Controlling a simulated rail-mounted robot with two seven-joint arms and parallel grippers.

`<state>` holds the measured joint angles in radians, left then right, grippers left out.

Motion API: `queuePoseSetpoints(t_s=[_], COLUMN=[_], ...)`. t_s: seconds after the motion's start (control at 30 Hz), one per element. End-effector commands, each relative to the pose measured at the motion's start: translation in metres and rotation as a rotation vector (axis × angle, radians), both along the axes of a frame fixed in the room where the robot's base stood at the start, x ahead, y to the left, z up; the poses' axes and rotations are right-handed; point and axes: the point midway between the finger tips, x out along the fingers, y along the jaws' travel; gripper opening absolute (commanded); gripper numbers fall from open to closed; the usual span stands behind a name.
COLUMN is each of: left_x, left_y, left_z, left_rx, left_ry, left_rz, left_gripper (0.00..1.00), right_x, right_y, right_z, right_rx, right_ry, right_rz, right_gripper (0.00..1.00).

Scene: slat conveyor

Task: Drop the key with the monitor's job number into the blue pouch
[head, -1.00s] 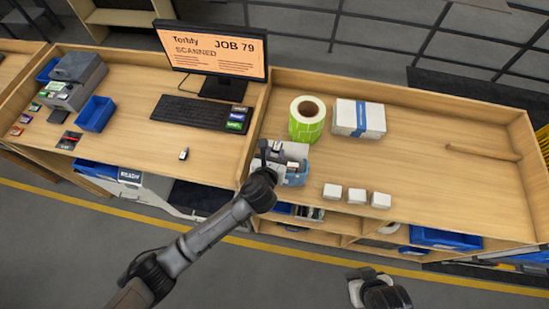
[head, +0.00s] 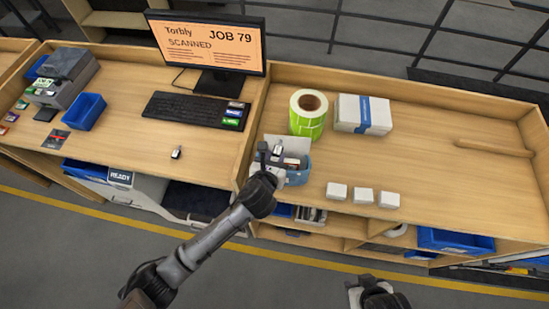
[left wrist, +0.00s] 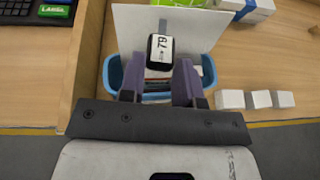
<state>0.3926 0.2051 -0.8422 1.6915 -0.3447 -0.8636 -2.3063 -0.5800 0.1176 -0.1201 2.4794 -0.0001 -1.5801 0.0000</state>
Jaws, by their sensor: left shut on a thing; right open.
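The monitor (head: 208,45) reads "JOB 79" and "SCANNED". My left gripper (left wrist: 159,82) is shut on a key (left wrist: 161,48) with a black head and a white label marked 79, held over the blue pouch. The light-blue pouch (left wrist: 208,72) stands open on the right-hand bench; it also shows in the head view (head: 298,178), partly behind my left gripper (head: 270,156). A white card and other items stick up from the pouch. My right gripper (head: 375,290) is open and empty, low in front of the benches.
A green label roll (head: 308,122) and a white box with a blue band (head: 363,114) stand behind the pouch. Small white boxes (head: 362,195) sit right of it. A keyboard (head: 186,110) and blue bin (head: 86,112) are on the left desk. A low wooden divider separates the benches.

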Motion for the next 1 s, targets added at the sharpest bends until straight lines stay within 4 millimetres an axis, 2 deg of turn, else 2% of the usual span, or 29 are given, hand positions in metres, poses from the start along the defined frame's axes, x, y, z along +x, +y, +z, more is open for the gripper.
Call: queuePoseSetpoints(t_s=[0.27, 0.3, 0.6, 0.87, 1.0], left_x=[0.000, 0.000, 0.000, -0.001, -0.010], left_y=[0.000, 0.000, 0.000, 0.001, 0.004], left_z=[-0.001, -0.001, -0.001, -0.001, 0.003], left_rx=[0.000, 0.000, 0.000, 0.000, 0.001], left_ry=[0.000, 0.000, 0.001, 0.001, 0.000], left_rz=[0.000, 0.000, 0.000, 0.000, 0.001], left_gripper=[0.05, 0.33, 0.60, 0.60, 0.60], right_x=[0.000, 0.000, 0.000, 0.000, 0.000], right_y=[-0.002, -0.002, -0.002, 0.000, 0.001], right_z=[-0.001, -0.001, -0.001, -0.001, -0.001], right_rx=[-0.008, -0.008, -0.005, 0.000, 0.003], right_ry=[0.000, 0.000, 0.000, -0.001, -0.001], right_rz=[0.006, 0.005, 0.004, 0.000, -0.001], right_gripper=[0.47, 0.47, 0.47, 0.47, 0.47])
